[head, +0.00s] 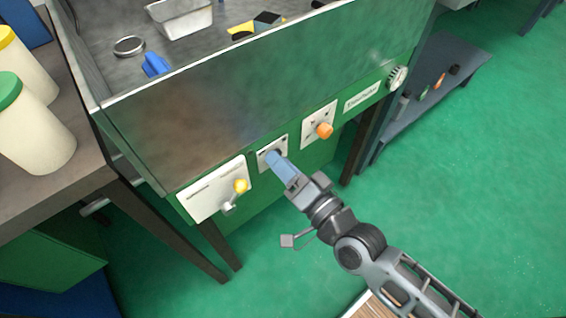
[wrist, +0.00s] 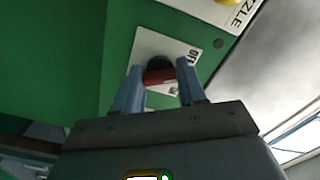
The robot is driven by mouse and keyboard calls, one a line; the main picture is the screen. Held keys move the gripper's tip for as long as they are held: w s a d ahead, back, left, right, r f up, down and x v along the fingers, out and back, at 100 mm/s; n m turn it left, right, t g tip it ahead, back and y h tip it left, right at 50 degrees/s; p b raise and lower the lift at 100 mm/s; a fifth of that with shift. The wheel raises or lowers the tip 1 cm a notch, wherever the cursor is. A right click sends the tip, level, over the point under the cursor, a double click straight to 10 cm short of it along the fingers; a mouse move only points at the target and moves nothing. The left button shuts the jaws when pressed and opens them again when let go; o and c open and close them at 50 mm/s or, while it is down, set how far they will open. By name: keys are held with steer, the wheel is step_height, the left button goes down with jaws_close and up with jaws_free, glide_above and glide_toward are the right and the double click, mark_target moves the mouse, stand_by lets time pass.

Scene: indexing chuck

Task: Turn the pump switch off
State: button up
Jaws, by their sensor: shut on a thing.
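The pump switch is likely the small red and black knob (wrist: 158,76) on a white plate (wrist: 150,42) with partly readable "OFF" lettering in the wrist view. My gripper (wrist: 161,69) has a finger on either side of this knob and is shut on it. In the head view my gripper (head: 273,157) reaches the middle white plate (head: 265,160) on the green front panel, and its fingers hide the knob there. The knob's exact turn position is partly covered by the fingers.
A metal pan (head: 181,18) and a blue piece (head: 156,64) lie in the basin above.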

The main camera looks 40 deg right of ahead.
stand_by(0.4)
steer(key=o, duration=1.1)
steer(key=shift+c, duration=0.2)
steer(key=s, duration=0.8)
steer(key=s+r+n+g, duration=0.2)
steer(key=s+r+n, duration=0.35)
steer(key=s, duration=0.35)
steer(key=s+r+n+g, duration=0.1)
steer(key=s+r+n, duration=0.4)
steer(key=s, duration=0.5)
step_height(320, 180, up, 12)
steer(key=n+p, duration=0.1)
steer(key=p, duration=1.2)
steer(key=shift+r, duration=0.15)
